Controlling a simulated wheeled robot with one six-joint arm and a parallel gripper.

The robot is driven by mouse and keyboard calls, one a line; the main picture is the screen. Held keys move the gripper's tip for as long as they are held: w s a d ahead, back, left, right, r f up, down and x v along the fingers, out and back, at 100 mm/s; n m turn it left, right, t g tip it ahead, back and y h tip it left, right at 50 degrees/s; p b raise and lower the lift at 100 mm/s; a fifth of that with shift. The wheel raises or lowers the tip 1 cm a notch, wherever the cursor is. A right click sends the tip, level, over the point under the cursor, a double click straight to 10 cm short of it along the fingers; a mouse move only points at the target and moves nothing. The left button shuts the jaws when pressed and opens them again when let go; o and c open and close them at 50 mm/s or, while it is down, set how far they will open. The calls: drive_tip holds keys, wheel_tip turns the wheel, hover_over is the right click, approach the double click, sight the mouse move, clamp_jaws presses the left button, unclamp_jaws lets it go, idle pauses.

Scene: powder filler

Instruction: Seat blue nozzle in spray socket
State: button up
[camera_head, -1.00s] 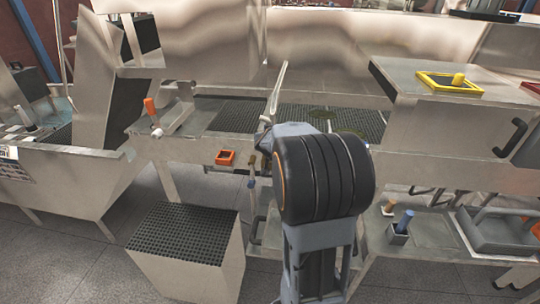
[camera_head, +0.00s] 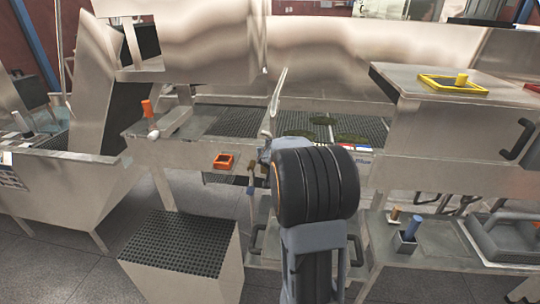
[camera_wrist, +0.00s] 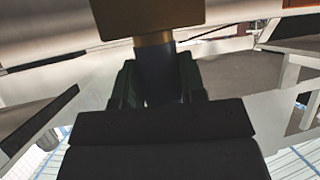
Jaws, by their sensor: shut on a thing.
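In the wrist view my gripper (camera_wrist: 158,82) is shut on a dark blue-grey cylinder, the blue nozzle (camera_wrist: 157,60). A brass-coloured collar (camera_wrist: 153,38) shows above its body, with a wide brown block (camera_wrist: 150,13) at the top edge of the picture. I cannot tell whether the collar touches the block or goes into it. In the head view my arm hides the gripper's fingers and the held nozzle. A small blue-and-brass part (camera_head: 250,184) shows just left of my arm; I cannot tell what it belongs to. I cannot identify the spray socket with certainty.
An orange square socket (camera_head: 224,161) is on the machine front, left of my arm. A blue cylinder (camera_head: 412,228) stands in a square holder on the right shelf. A yellow frame (camera_head: 452,85) lies on the right-hand box. A grated block (camera_head: 180,243) stands at front left.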

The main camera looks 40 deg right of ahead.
drive_tip(key=o, duration=1)
drive_tip(key=p+v, duration=0.4)
drive_tip(key=v, duration=0.7)
drive_tip(key=s+a+r+n+g+y, duration=0.1)
drive_tip(key=s+a+n+y, duration=0.15)
drive_tip(key=a, duration=0.55)
drive_tip(key=s+a+r+n+y, duration=0.1)
drive_tip(key=s+a+n+y, duration=0.2)
drive_tip(key=a, duration=0.6)
drive_tip(key=shift+s+a+f+n+g+y, duration=0.15)
drive_tip(key=shift+s+a+f+g, duration=0.45)
drive_tip(key=shift+s, duration=1.3)
drive_tip(key=shift+s+a+f+n+g+y, duration=0.1)
drive_tip(key=shift+s+a+f+g+y, duration=0.1)
drive_tip(key=shift+s+a+g, duration=1.3)
drive_tip(key=shift+s+a+f+n+g+y, duration=0.1)
drive_tip(key=shift+s+a+f+g+y, duration=0.2)
drive_tip(key=shift+s, duration=2.05)
